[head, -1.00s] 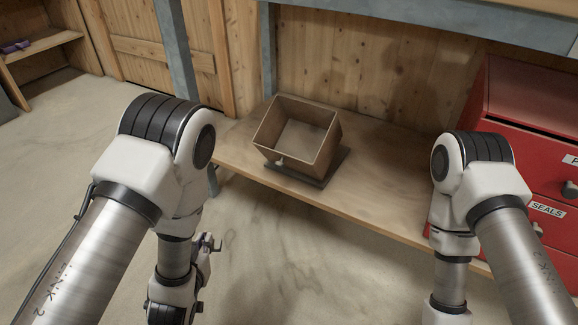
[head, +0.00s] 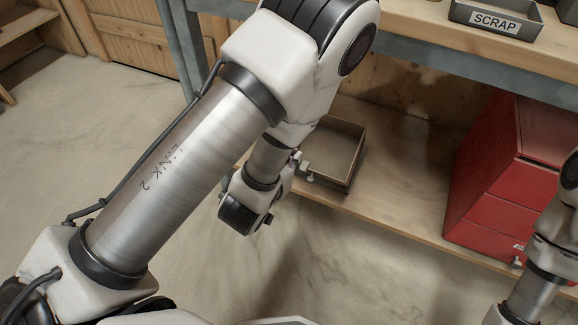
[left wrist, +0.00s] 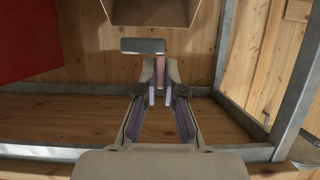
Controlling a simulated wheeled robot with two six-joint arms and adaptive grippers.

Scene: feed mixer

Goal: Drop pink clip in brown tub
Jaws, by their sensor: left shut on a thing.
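The brown tub (head: 347,128) is an open box on the low wooden shelf, partly hidden by my left arm in the head view. It also shows at the top edge of the left wrist view (left wrist: 150,14). My left gripper (head: 303,168) is at the tub's near left side; its fingertips also show in the left wrist view (left wrist: 161,88). They are shut on a narrow dull-pink piece, the pink clip (left wrist: 161,72). A grey bar (left wrist: 143,46) lies against the clip's far end; I cannot tell whether it belongs to it. My right gripper is out of view.
A red drawer cabinet (head: 510,180) stands on the low shelf (head: 400,205) at the right. An upper shelf with a grey metal edge (head: 440,62) overhangs it and bears a dark tray marked SCRAP (head: 497,20). Open floor (head: 330,275) lies in front.

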